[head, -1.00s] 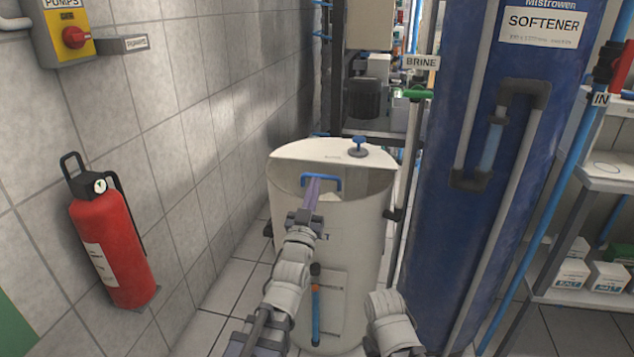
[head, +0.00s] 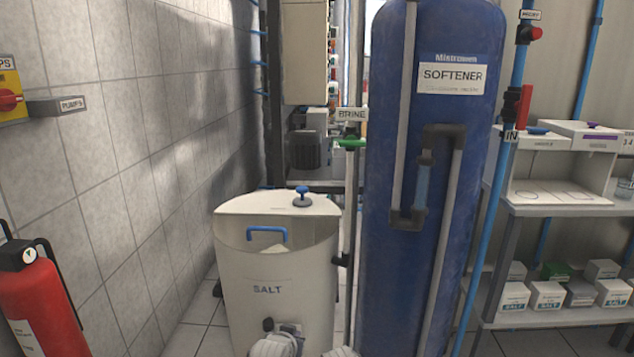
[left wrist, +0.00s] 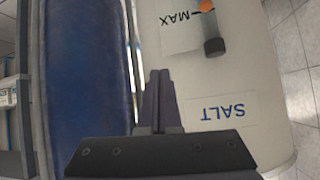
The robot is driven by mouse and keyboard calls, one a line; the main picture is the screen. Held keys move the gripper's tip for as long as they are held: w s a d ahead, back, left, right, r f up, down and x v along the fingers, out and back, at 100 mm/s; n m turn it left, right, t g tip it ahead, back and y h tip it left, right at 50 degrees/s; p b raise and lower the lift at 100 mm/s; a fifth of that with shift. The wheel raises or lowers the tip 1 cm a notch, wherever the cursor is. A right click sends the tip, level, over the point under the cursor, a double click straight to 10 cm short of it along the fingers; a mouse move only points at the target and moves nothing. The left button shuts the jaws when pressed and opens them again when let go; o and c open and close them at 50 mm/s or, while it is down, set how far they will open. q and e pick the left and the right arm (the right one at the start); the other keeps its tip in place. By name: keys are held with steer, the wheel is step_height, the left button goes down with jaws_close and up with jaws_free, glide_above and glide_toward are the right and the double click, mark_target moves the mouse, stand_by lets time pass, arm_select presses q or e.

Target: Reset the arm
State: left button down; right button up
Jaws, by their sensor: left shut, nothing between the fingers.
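My left gripper (left wrist: 158,78) shows in the left wrist view with its two dark fingers together and nothing between them. It points along the front of the white salt tank (left wrist: 215,80), whose SALT label appears upside down to the right of the fingers. No contact with the tank is visible. My right gripper is out of view.
The blue softener column (head: 430,180) stands right of the tank. A red fire extinguisher (head: 42,305) is at left by the tiled wall. Shelves (head: 560,210) stand at right.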

arm_select(q)
steer(key=s+f+g+y, duration=0.1)
steer(key=s+f+g, duration=0.1)
steer(key=s+g, duration=0.35)
steer(key=s+f+m+g+y+p, duration=0.1)
steer(key=s+f+g, duration=0.15)
steer(key=s, duration=0.55)
steer(key=s+f+g+y, duration=0.1)
steer(key=s+f+g, duration=0.2)
steer(key=s, duration=0.3)
step_height(320, 180, up, 38)
steer(key=p, duration=3.8)
steer(key=shift+d, duration=0.1)
